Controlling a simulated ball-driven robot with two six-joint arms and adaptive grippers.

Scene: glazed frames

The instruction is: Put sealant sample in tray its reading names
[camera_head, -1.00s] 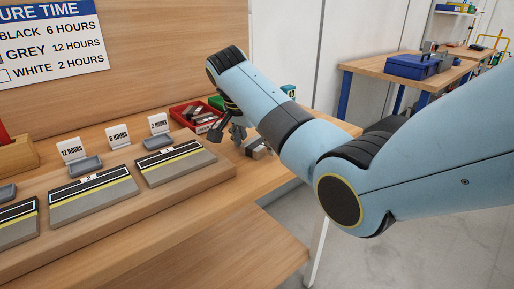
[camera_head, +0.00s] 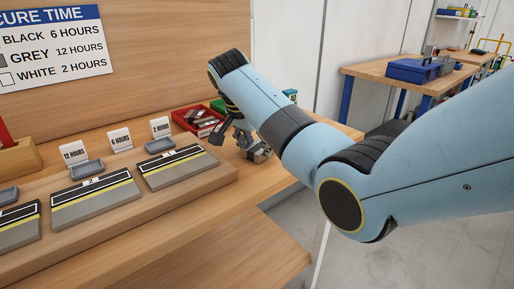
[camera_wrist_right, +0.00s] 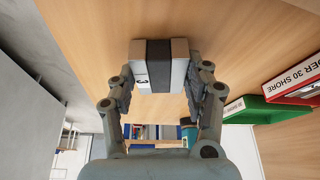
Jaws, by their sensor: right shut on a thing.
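My right gripper (camera_head: 250,143) is shut on a small block, the sealant sample (camera_wrist_right: 158,52), near the bench's right end. The block has light ends, a dark grey band across its middle and a label reading 3. It shows small between the fingers in the head view (camera_head: 260,155). Small grey trays stand along the board: one (camera_head: 87,169) by the 12 HOURS card (camera_head: 73,154), one (camera_head: 160,145) by the 2 HOURS card (camera_head: 160,127), one (camera_head: 8,196) at the left edge. The 6 HOURS card (camera_head: 120,140) stands between. My left gripper is out of view.
A CURE TIME chart (camera_head: 50,50) lists black 6, grey 12, white 2 hours. Panels with yellow stripes (camera_head: 95,203) lie before the trays. A red bin (camera_head: 183,118) with loose items and a green bin (camera_wrist_right: 262,108) stand behind the gripper.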

